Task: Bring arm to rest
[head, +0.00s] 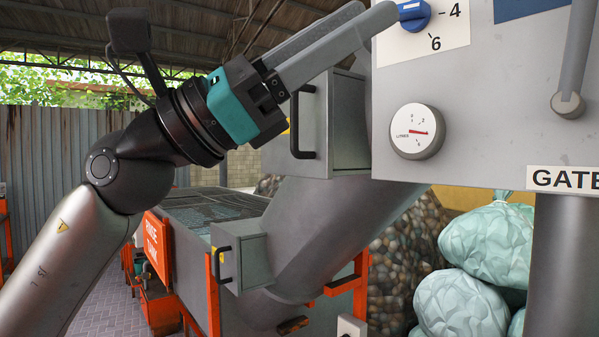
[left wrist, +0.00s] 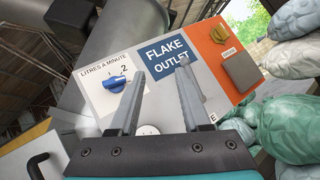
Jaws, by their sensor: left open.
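My left gripper (head: 374,13) reaches up from the left in the head view. Its two grey fingers are parted with nothing between them. The tip of the nearer finger appears close beside a blue knob (head: 413,14) on a grey control panel (head: 500,100). In the left wrist view my left gripper (left wrist: 162,70) is open in front of the panel. There the blue knob (left wrist: 117,84), under "LITRES A MINUTE", lies just left of the left finger, outside the jaws. I cannot tell whether they touch. My right gripper is in neither view.
A round gauge (head: 416,131) and a lever (head: 568,100) are on the panel. Grey boxes with black handles (head: 303,122) and a sloping chute (head: 325,225) stand below the gripper. Pale green sacks (head: 487,245) are piled at right. An orange panel (left wrist: 228,58) is at right in the wrist view.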

